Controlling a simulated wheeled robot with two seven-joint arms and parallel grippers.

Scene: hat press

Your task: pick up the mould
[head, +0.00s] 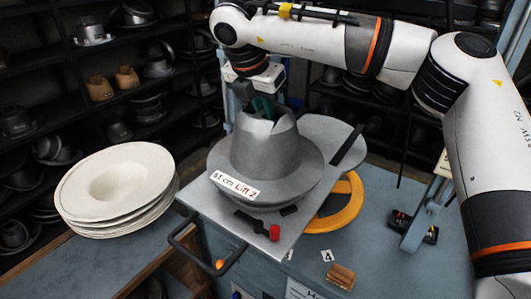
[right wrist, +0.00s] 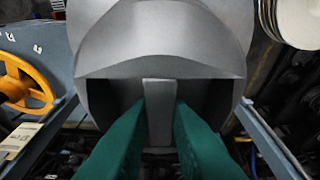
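The mould (head: 265,150) is a grey metal hat shape with a wide brim and a label reading "61 cm Lift 2". It sits upright on the grey plate of the press. Its crown has a cut-out top with a central rib (right wrist: 159,110), seen in the right wrist view. My right gripper (head: 264,108) reaches down into this top from above. Its green fingers (right wrist: 160,112) stand on both sides of the rib and look close against it, with no clear gap. The fingertips are partly hidden in the head view. My left gripper is not in view.
A stack of cream hat bodies (head: 117,185) lies on the bench at left. A yellow ring wheel (head: 340,205) is beside the plate. A black handle (head: 205,250) sticks out at front. Dark shelves with hat blocks stand behind.

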